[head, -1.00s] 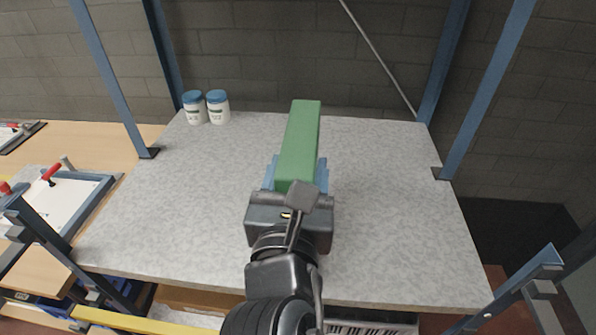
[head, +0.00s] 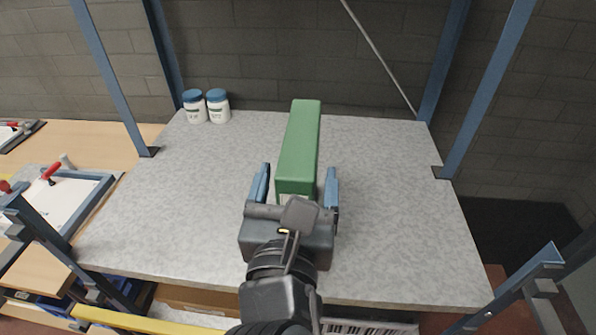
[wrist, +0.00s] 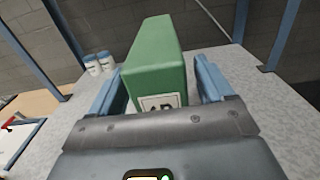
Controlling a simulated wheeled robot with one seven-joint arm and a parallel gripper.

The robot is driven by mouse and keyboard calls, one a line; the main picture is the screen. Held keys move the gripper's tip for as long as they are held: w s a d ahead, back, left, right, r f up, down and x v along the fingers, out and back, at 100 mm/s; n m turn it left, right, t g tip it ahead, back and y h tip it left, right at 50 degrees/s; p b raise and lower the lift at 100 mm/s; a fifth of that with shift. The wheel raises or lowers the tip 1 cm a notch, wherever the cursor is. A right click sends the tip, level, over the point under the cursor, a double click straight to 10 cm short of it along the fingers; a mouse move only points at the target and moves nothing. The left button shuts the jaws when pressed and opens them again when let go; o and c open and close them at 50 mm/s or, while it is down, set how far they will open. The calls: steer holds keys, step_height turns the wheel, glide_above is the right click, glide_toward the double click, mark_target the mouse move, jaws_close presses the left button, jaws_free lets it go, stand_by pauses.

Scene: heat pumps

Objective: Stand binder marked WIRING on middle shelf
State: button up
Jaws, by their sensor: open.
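A green binder (head: 300,150) stands upright on the grey speckled shelf (head: 390,220), with its narrow spine toward me. In the wrist view the binder (wrist: 155,62) shows a white label low on its spine; its lettering is mostly hidden behind my gripper, so I cannot read the word. My gripper (head: 296,188) is open, with one blue finger on each side of the binder's near end and gaps between. In the wrist view both fingers of my gripper (wrist: 160,85) stand apart from the binder.
Two white jars with blue lids (head: 206,106) stand at the shelf's back left. Blue uprights (head: 112,80) rise at the sides, and a block wall is behind. The shelf is clear left and right of the binder. A workbench (head: 75,140) is at the left.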

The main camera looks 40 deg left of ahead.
steer(key=v, duration=0.9)
steer(key=shift+s+b, duration=0.4)
steer(key=shift+b, duration=0.05)
steer(key=shift+d, duration=0.15)
steer(key=s+d+f+m+h, duration=0.1)
steer(key=d+f+m+h, duration=0.1)
steer(key=d+f+m, duration=0.6)
steer(key=s+d+f+m+h, duration=0.2)
steer(key=d+f+m, duration=0.3)
steer(key=d+m, duration=0.7)
steer(key=s+d+r+m+h, duration=0.2)
steer(key=s+d+m+h, duration=0.3)
steer(key=s+d+m, duration=0.9)
steer(key=shift+s+d+m+h, duration=0.25)
steer(key=shift+d+m, duration=1.05)
steer(key=shift+m, duration=2.9)
steer(key=shift+r, duration=0.15)
